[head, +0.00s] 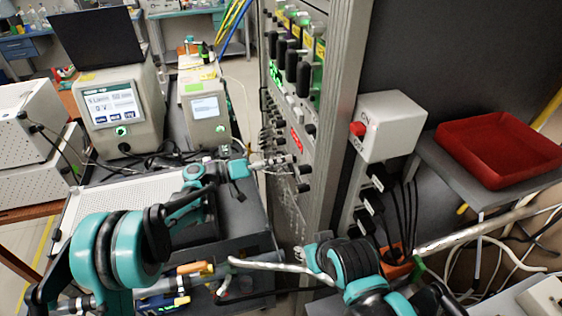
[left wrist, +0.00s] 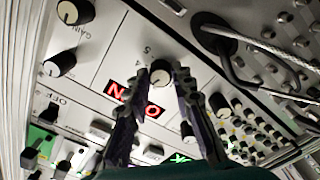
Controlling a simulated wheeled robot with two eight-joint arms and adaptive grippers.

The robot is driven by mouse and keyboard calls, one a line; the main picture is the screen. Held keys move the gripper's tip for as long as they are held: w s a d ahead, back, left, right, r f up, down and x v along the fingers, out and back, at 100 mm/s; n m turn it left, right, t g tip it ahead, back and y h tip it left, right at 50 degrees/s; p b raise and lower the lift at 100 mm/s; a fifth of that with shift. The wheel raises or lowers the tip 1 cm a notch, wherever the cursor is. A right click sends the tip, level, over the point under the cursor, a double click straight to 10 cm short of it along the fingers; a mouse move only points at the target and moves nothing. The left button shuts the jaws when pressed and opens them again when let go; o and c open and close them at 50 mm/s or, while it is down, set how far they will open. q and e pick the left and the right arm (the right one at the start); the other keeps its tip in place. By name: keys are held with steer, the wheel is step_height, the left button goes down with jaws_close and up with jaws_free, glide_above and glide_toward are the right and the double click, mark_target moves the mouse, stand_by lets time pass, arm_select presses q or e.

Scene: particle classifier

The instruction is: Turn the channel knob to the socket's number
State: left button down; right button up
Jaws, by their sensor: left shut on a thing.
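In the left wrist view a small dark knob with a pale face (left wrist: 160,74) sits on a light panel, with the printed numbers 4 and 5 above it. The fingers of my left gripper (left wrist: 163,82) are shut on this knob, one on each side. A red lit display (left wrist: 136,98) is just below, partly covered by a finger. In the head view my left gripper (head: 282,161) is against the rack front, below the red display (head: 297,139). The gripped knob is not clear there. My right arm shows at the lower right, but I cannot make out its gripper. I cannot identify a socket number.
The left wrist view shows another knob (left wrist: 218,104), a gain knob (left wrist: 74,12) and a cable (left wrist: 228,45). In the head view a grey box with a red button (head: 390,128), black plugs with cables (head: 377,195) and a red tray (head: 485,151) stand right of the rack.

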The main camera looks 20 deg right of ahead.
arm_select(q)
steer(key=shift+f+m, duration=0.1)
steer(key=shift+m, duration=5)
steer(key=c, duration=1.3)
jaws_free()
steer(key=shift+a, duration=0.1)
steer(key=a, duration=1.1)
steer(key=shift+a, duration=0.4)
